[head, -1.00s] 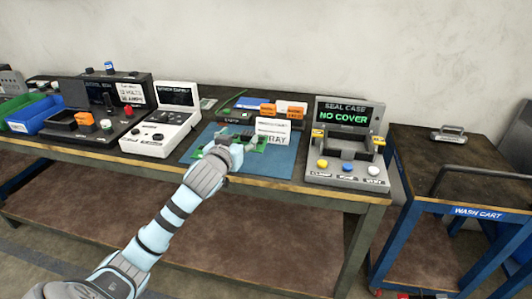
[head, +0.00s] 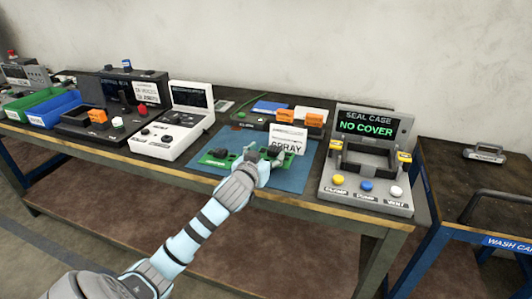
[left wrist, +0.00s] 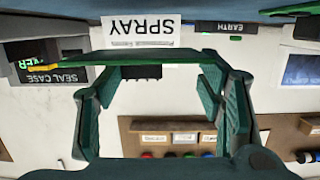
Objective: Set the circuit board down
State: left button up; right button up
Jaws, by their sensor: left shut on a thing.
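My left gripper (head: 262,157) is shut on the green circuit board (head: 219,160), over the blue mat (head: 292,178) on the bench. The board shows on both sides of the gripper, and the fingers hide part of it. I cannot tell whether the board touches the mat. In the left wrist view, the board (left wrist: 135,57) is a thin green edge with dark parts, seen between the gripper's fingers (left wrist: 160,100). My right gripper is not in view.
A white SPRAY card (head: 288,139) stands at the mat's back. The grey seal case station (head: 367,180) reading NO COVER is to the right. A white instrument (head: 165,135) is to the left, with blue (head: 55,110) and green bins beyond. A wash cart (head: 480,215) stands right.

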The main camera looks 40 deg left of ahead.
pick_arm(q)
jog(key=shift+s+f, duration=0.1)
jog(key=shift+f, duration=1.65)
